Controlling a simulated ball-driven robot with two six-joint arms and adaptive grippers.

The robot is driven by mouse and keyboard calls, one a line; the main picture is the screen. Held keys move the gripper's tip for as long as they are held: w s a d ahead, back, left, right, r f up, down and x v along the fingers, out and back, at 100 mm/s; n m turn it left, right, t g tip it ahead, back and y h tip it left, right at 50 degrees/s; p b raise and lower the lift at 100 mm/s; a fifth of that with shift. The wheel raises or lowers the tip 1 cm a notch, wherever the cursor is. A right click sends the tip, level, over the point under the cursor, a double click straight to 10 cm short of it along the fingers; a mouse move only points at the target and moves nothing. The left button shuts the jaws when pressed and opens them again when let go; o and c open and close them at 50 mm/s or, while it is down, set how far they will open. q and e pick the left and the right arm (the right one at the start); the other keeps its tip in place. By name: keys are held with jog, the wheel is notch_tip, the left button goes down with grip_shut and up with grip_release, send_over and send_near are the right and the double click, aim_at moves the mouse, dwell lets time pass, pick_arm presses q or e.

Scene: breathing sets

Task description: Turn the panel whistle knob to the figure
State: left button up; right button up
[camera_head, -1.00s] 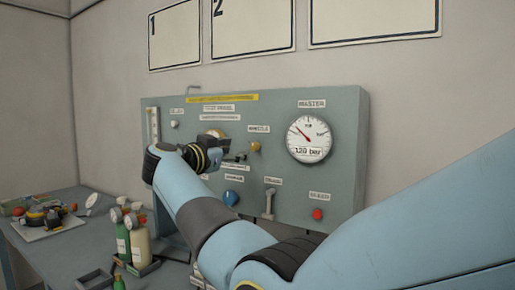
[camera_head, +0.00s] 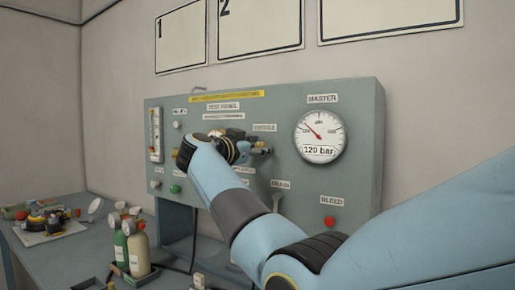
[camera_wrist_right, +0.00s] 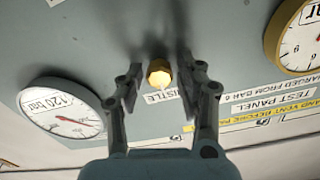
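The whistle knob (camera_wrist_right: 159,74) is a small brass-yellow knob on the grey-green test panel (camera_head: 362,165). In the wrist view it sits between the two fingers of my right gripper (camera_wrist_right: 160,78), with a gap on each side. The right gripper is open around the knob and seems not to touch it. In the head view the right gripper (camera_head: 256,149) is at the panel just below the whistle label (camera_head: 264,128), and it largely hides the knob. The master gauge (camera_head: 320,135) is marked 120 bar, with its red needle pointing up and left. My left gripper is not in view.
A red bleed button (camera_head: 329,221) is low on the panel. A gold-rimmed gauge (camera_wrist_right: 296,45) is near the right gripper in the wrist view. Bottles with gauges (camera_head: 138,252) and a board of fittings (camera_head: 50,229) stand on the bench at left.

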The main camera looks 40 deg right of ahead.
grip_shut()
